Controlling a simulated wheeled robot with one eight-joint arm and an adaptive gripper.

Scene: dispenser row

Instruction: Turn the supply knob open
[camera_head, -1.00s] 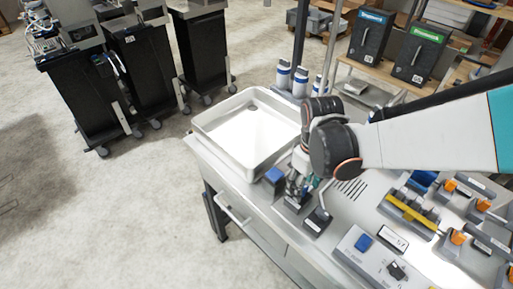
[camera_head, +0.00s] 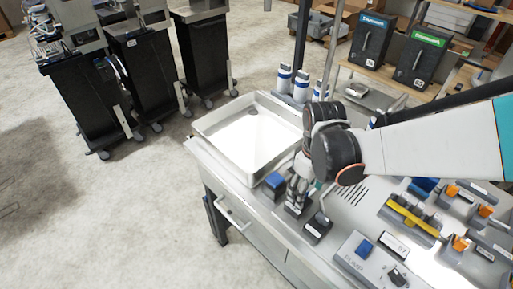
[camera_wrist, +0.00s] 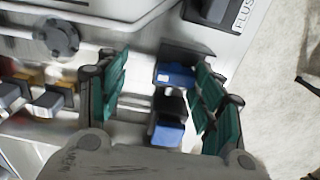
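My gripper (camera_head: 297,192) points down at the front left part of the bench, close to a blue block (camera_head: 274,182) on a grey base. In the wrist view my gripper (camera_wrist: 158,98) has its two green-padded fingers apart. A blue and black fitting (camera_wrist: 170,105) shows between them, nearer the right finger; I cannot tell if they touch. A round grey lobed knob (camera_wrist: 57,38) lies outside the fingers at upper left. I cannot read a supply label, so I cannot tell which part is the supply knob.
A pale metal tray (camera_head: 213,122) stands left of my gripper. A small grey base with a lever (camera_head: 318,227) is close on the right. A control box with a blue button (camera_head: 364,248) is near the front edge. Yellow and orange-handled fittings (camera_head: 412,216) stand further right.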

